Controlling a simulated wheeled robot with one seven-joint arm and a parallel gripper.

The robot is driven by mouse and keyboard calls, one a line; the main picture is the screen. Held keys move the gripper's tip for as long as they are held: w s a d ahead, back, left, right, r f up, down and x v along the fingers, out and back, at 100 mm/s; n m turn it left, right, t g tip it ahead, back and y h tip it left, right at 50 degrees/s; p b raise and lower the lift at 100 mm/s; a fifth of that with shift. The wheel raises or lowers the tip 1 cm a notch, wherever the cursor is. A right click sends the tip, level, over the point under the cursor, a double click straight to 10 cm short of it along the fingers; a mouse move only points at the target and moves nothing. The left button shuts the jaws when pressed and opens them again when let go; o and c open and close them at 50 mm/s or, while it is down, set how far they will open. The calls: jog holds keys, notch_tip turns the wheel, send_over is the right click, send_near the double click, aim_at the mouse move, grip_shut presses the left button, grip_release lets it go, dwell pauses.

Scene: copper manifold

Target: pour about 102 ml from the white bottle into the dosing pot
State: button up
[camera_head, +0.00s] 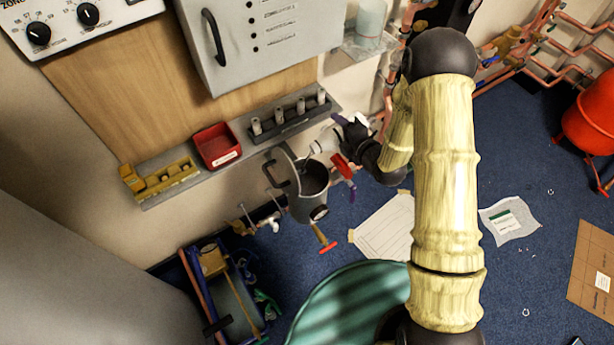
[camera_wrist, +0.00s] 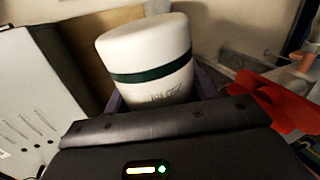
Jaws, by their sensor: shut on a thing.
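The white bottle (camera_head: 325,143) is in my gripper (camera_head: 340,140), tilted, with its narrow end toward the left over the dosing pot's mouth. In the wrist view the bottle (camera_wrist: 145,50) is white with a dark green band, and sits between the purple fingers of my gripper (camera_wrist: 160,95). The dosing pot (camera_head: 309,205) is a grey cylinder with an open, dark mouth, below and left of the bottle. Its raised lid and handle are at its left. No stream of liquid can be made out, and the level inside the pot is hidden.
A red lever (camera_head: 343,168) is close to the pot and gripper; red also shows in the wrist view (camera_wrist: 275,100). A wall shelf holds a red bin (camera_head: 217,146), a yellow rack (camera_head: 160,182) and a dark holder (camera_head: 290,122). Copper pipes run at upper right.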

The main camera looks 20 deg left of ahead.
jog(key=shift+w+d, duration=0.15)
jog(key=shift+w, duration=0.05)
jog(key=shift+w+d+n+b, duration=0.4)
jog(key=shift+w+d+b, duration=0.25)
jog(key=shift+w+d, duration=0.1)
dwell(0.5)
jog(key=shift+w+b, duration=0.1)
jog(key=shift+b, duration=0.2)
jog(key=shift+s+a+f+n+t+h+b, duration=0.1)
jog(key=shift+s+a+n+t+h+b, duration=0.2)
jog(key=shift+n+b, duration=0.65)
jog(key=shift+w+d+r+m+p, duration=0.3)
jog(key=shift+r+m+p, duration=0.2)
jog(key=shift+p, duration=0.3)
jog(key=shift+w+d+f+m+p, duration=0.1)
jog(key=shift+d+m+p, duration=0.4)
jog(key=shift+p, duration=0.75)
jog(key=shift+a+f+m, duration=0.25)
jog(key=shift+a+f, duration=0.05)
jog(key=shift+f, duration=0.05)
jog(key=shift+r+m+g+y+p, duration=0.1)
jog(key=shift+m+g+y+p, duration=0.2)
jog(key=shift+g+y+p, duration=0.1)
